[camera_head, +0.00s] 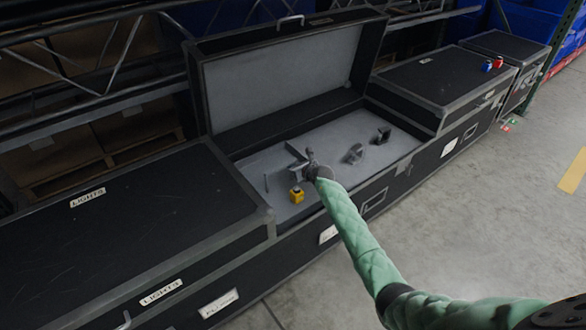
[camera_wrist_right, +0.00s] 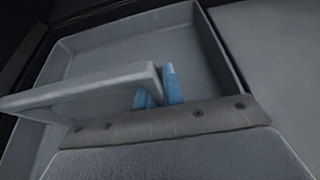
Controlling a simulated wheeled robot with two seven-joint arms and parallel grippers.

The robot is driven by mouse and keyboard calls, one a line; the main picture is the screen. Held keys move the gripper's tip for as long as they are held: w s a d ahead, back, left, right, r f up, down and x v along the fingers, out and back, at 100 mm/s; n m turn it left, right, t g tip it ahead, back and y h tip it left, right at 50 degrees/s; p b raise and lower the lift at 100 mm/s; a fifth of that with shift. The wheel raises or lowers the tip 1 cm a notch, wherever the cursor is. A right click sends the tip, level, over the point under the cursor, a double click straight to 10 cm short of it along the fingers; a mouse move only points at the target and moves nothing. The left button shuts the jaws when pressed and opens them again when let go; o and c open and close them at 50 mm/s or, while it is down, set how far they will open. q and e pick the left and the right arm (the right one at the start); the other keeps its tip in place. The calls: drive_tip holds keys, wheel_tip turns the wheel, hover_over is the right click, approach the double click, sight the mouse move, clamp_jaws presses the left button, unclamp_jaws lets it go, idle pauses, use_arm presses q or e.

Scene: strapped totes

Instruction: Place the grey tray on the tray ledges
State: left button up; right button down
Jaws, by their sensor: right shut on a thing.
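The open black case (camera_head: 397,150) holds a pale grey, shallow tray-like interior. In the right wrist view a grey tray (camera_wrist_right: 215,50) with raised walls lies beyond my fingers. My right gripper (camera_head: 300,165) reaches into the case from the right under a green sleeve. Its blue fingertips (camera_wrist_right: 158,88) are shut on the edge of a flat grey slab (camera_wrist_right: 80,90) above the tray floor. I cannot tell for sure whether the slab is joined to the tray. The tray ledges cannot be made out. My left gripper is not in view.
A yellow block (camera_head: 296,195), a grey rounded piece (camera_head: 355,153) and a dark block (camera_head: 383,134) are in the case. Its lid (camera_head: 285,80) stands open behind. Closed cases flank it, left (camera_head: 130,225) and right (camera_head: 440,75). The floor (camera_head: 480,220) in front is clear.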

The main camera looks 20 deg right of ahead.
drive_tip(key=shift+f, duration=0.1)
drive_tip(key=c, duration=2)
unclamp_jaws()
drive_tip(key=shift+f, duration=0.15)
drive_tip(key=o, duration=0.5)
drive_tip(key=shift+s+r, duration=0.15)
drive_tip(key=shift+r, duration=0.1)
drive_tip(key=p+v, duration=0.2)
drive_tip(key=v, duration=0.8)
drive_tip(key=shift+s+d, duration=0.1)
drive_tip(key=shift+s, duration=0.1)
drive_tip(key=shift+s+d+r, duration=0.15)
drive_tip(key=shift+s+r, duration=0.1)
drive_tip(key=shift+s, duration=0.25)
